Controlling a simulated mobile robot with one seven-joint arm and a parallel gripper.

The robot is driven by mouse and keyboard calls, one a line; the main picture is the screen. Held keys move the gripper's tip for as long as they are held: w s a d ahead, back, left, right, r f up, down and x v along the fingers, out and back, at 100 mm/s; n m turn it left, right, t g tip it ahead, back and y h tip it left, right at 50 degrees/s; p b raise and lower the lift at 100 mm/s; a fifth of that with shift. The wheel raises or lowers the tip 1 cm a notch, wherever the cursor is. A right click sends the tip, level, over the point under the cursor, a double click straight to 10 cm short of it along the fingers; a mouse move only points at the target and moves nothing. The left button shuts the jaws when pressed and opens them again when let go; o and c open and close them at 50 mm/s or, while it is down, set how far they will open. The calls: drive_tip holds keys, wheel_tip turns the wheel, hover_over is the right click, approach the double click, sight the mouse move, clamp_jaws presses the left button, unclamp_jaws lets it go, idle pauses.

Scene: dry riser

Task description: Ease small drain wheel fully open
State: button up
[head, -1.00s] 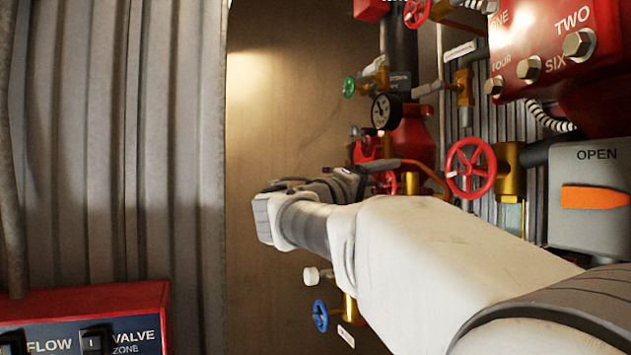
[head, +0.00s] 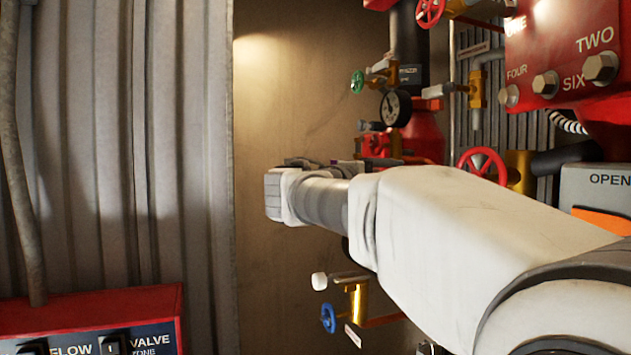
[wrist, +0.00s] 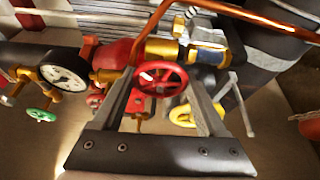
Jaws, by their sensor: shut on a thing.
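In the wrist view a small red spoked wheel (wrist: 160,78) sits between the tips of my gripper (wrist: 161,84). The two grey fingers stand at its left and right rim and are shut on it. No label shows that names it as the drain wheel, and its degree of opening cannot be read. In the head view my arm hides the gripper and the wheel it holds. A blue wheel (head: 328,318) on a brass valve (head: 357,302) low down stands clear of my arm.
A pressure gauge (head: 395,108) and a green wheel (head: 357,82) are near the riser. A larger red wheel (head: 482,163) is partly hidden by my arm. A copper-coloured pipe (wrist: 158,42) crosses close beyond my fingers. A red control box (head: 95,310) is low at left.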

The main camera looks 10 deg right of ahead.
drive_tip(key=o, duration=1.3)
drive_tip(key=b+v, duration=0.1)
drive_tip(key=v, duration=1.6)
drive_tip(key=shift+s+a+b, duration=0.1)
drive_tip(key=shift+a+b, duration=0.15)
drive_tip(key=shift+b, duration=0.05)
drive_tip(key=shift+a, duration=0.1)
